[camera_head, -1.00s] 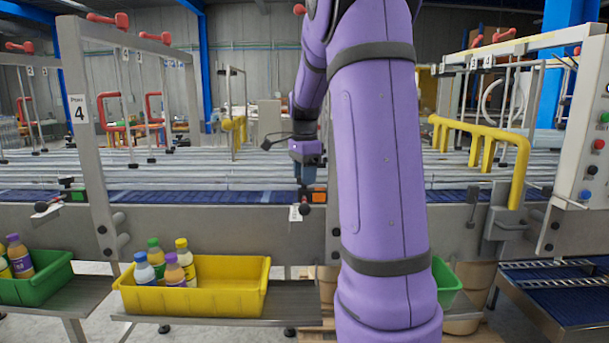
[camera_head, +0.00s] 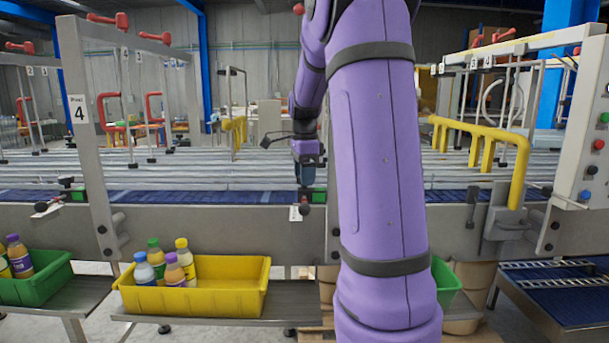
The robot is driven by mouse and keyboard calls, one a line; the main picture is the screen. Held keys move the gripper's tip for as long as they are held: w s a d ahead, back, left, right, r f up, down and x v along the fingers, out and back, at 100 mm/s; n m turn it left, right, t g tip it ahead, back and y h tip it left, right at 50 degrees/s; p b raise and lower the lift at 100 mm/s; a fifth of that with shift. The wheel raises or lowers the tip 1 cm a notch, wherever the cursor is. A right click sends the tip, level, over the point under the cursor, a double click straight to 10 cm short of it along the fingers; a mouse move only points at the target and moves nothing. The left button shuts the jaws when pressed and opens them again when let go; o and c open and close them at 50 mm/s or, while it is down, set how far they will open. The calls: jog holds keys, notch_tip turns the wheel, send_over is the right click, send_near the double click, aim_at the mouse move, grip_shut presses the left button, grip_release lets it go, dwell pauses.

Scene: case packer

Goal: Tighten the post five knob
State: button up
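The post five knob (camera_head: 305,209) is a small dark knob on the conveyor's front rail, beside a small white tag (camera_head: 296,213). A small green indicator (camera_head: 319,196) shows just right of it. My gripper (camera_head: 304,186) points down at the end of my purple arm, right above the knob. Its fingers are small and dark here, and I cannot tell whether they are closed on the knob. My arm hides the area to the right of the knob.
A post marked 4 (camera_head: 79,112) stands at the left, with another dark knob (camera_head: 41,207) further left. A yellow bin (camera_head: 215,300) with several bottles and a green bin (camera_head: 45,286) sit below. A yellow guard rail (camera_head: 480,130) is at the right.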

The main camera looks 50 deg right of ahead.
jog(key=shift+o, duration=0.3)
notch_tip(320, 180, up, 11)
dwell(0.5)
jog(key=shift+f, duration=0.1)
